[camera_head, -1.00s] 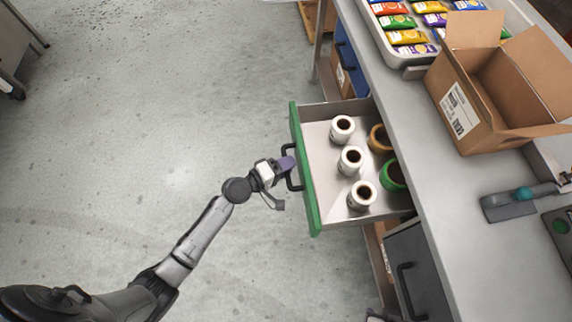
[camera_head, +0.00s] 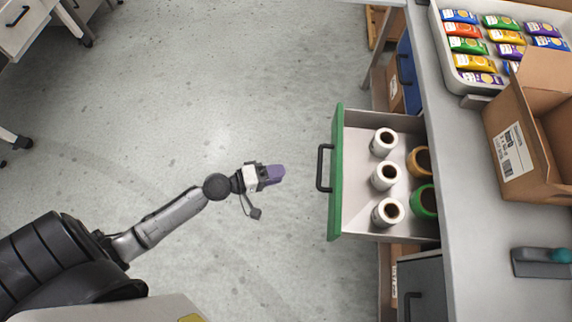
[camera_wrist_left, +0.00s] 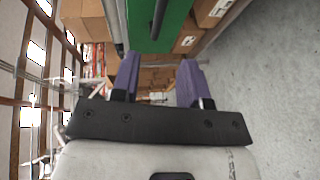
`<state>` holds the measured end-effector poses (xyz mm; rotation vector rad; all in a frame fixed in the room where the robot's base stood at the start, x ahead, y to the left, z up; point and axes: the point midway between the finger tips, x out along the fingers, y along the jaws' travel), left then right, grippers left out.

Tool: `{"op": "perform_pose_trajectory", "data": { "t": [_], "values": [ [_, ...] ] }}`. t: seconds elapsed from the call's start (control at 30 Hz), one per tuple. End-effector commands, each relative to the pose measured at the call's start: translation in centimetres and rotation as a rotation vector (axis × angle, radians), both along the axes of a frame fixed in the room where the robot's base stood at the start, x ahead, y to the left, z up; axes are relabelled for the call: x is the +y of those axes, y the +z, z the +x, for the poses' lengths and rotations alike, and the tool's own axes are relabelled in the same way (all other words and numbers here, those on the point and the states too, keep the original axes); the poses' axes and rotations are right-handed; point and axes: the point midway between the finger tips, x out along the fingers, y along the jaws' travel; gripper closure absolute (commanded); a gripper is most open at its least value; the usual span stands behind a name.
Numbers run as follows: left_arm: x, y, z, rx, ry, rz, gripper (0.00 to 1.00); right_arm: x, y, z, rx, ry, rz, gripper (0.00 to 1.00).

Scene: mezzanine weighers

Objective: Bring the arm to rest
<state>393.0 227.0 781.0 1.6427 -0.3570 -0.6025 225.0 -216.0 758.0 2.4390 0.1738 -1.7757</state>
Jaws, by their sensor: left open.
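My left gripper (camera_head: 276,174) is open and empty over the bare floor, to the left of the open drawer and apart from its handle. Its two purple fingers (camera_wrist_left: 158,82) stand apart in the left wrist view with nothing between them. The drawer has a green front (camera_head: 336,180) with a black handle (camera_head: 323,168). The green front also shows at the top of the left wrist view (camera_wrist_left: 160,25). My right gripper is not in view.
The drawer holds several white rolls, a tan roll (camera_head: 419,161) and a green roll (camera_head: 425,199). On the bench (camera_head: 455,225) are a tray (camera_head: 440,45) of colourful packets, an open cardboard box (camera_head: 515,152) and a teal-handled tool (camera_head: 540,262). The floor (camera_head: 230,90) left of the drawer is clear.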

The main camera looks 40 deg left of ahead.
Motion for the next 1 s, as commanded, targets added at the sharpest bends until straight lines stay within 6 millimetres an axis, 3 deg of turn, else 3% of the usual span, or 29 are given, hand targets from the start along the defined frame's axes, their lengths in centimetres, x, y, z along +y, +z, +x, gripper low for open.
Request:
{"op": "perform_pose_trajectory", "data": {
  "t": [0.73, 0.87, 1.0],
  "values": [
    [0.2, 0.1, -0.3, -0.006, -0.002, 0.009, 0.59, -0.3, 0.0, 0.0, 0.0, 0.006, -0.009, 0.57],
    [-0.7, -0.6, -1.2, -0.006, -0.091, 0.078, 0.59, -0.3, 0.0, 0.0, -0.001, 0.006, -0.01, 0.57],
    [-2.1, -3.0, -3.6, 0.005, -0.315, 0.338, 0.59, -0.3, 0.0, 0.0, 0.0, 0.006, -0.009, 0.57]
  ]
}}
